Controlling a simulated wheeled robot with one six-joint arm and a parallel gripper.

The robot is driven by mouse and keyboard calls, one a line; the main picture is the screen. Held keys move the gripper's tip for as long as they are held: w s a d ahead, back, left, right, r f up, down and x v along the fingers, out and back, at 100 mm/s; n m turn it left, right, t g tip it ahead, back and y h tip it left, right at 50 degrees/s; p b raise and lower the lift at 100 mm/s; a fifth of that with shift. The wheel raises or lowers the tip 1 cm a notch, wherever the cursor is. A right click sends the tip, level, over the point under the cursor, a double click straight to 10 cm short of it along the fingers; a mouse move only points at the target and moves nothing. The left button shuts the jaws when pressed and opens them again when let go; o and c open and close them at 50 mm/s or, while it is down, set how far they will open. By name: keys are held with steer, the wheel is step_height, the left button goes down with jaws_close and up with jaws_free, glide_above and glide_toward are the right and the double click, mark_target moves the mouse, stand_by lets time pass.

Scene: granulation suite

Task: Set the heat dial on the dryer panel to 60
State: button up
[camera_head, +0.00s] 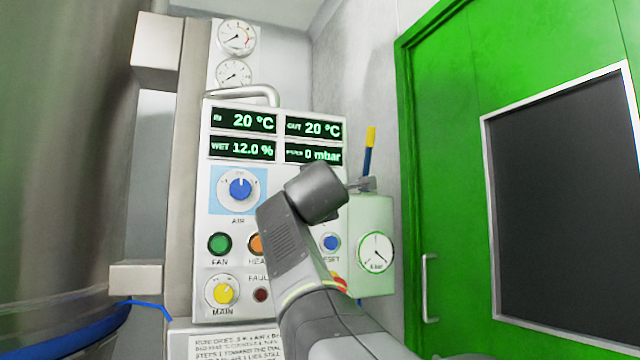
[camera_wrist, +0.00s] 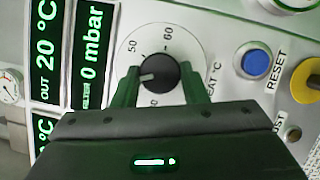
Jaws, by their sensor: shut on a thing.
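The heat dial, a black knob (camera_wrist: 159,73) with a white pointer line on a round white scale (camera_wrist: 175,45), shows in the wrist view. My gripper (camera_wrist: 162,84) is shut on the knob, a green finger on each side. The pointer points left in this turned picture, below the 50 mark and away from the 60 at the top. A lower number is partly hidden by the gripper. In the head view my arm hides the heat dial and the gripper tips on the dryer panel (camera_head: 285,180).
A green door (camera_head: 450,150) stands to the right.

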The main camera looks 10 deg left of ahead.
steer(key=m+g+y+p, duration=0.1)
steer(key=m+g+p, duration=0.1)
steer(key=m+p, duration=0.4)
steer(key=m+g+y+p, duration=0.1)
steer(key=m+g+p, duration=0.2)
steer(key=m+p, duration=0.3)
steer(key=m+g+y+p, duration=0.2)
steer(key=m+p, duration=0.3)
steer(key=p, duration=0.7)
steer(key=shift+w+d+r+m+g, duration=0.25)
steer(key=shift+d+r+m+g, duration=0.15)
steer(key=shift+g, duration=0.1)
steer(key=o, duration=1)
steer(key=shift+c, duration=0.2)
steer(key=shift+r, duration=0.1)
steer(key=v, duration=1.3)
steer(key=shift+s+d+b, duration=0.25)
steer(key=shift+d+b, duration=0.1)
steer(key=shift+b, duration=0.05)
